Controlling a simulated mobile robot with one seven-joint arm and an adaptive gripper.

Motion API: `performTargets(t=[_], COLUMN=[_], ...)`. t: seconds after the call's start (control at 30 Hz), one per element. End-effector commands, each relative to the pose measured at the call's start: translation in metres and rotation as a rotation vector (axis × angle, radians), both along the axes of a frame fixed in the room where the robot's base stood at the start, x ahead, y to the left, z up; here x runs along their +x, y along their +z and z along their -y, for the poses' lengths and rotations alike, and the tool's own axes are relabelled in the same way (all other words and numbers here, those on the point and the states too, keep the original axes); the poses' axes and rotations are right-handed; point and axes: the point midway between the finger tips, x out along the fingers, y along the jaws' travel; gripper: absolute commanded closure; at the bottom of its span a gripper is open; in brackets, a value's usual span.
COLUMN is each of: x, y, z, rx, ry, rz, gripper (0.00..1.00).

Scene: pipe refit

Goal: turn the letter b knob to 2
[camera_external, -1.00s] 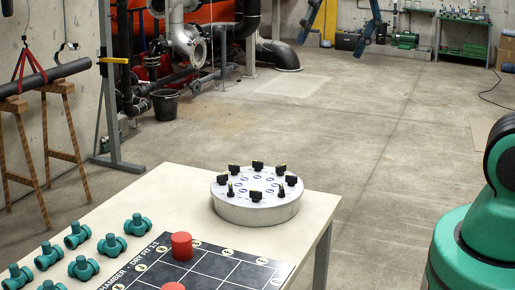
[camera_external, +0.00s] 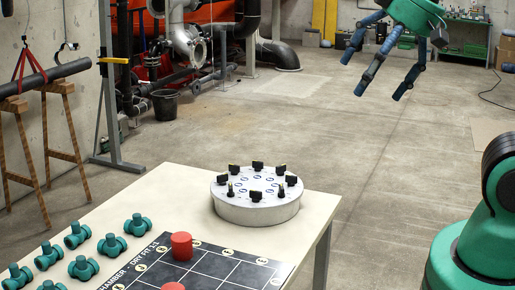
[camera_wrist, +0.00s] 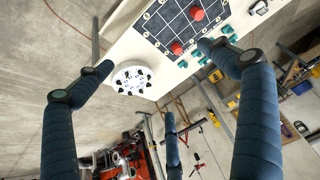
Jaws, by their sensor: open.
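The round grey knob panel (camera_external: 256,209) sits on the pale table near its far right corner. Several black knobs (camera_external: 258,196) stand in a ring on its white top. The letters are too small to read, so I cannot tell which knob is b. The panel also shows in the wrist view (camera_wrist: 132,79), with its ring of knobs seen from above. My gripper (camera_external: 374,68) is open and empty, high above the floor beyond and to the right of the panel. In the wrist view its blue-sleeved fingers (camera_wrist: 158,100) are spread wide around the panel, touching nothing.
The table (camera_external: 180,190) also holds a black grid board (camera_external: 220,268) with red cylinders (camera_external: 181,246) and several green pipe fittings (camera_external: 77,235). A sawhorse with a black pipe (camera_external: 45,79) stands at left. The air between my gripper and the panel looks clear.

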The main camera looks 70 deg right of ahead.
Motion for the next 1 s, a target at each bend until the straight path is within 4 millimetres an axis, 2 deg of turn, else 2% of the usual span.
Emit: performTargets(t=[0.03, 0.2, 0.27, 0.43, 0.57, 0.77, 1.0], x=[0.0, 0.0, 0.001, 0.007, 0.02, 0.055, 0.107], y=[0.0, 0.0, 0.0, 0.004, 0.009, 0.021, 0.03], z=[0.0, 0.0, 0.0, 0.002, 0.007, 0.021, 0.046], rx=[0.0, 0.0, 0.0, -0.004, -0.009, -0.023, -0.04], ry=[0.0, -0.001, -0.001, -0.002, -0.005, -0.009, -0.014], rz=[0.0, 0.0, 0.0, -0.006, -0.02, -0.054, -0.104], gripper=[0.22, 0.56, 0.65, 0.65, 0.65, 0.65, 0.65])
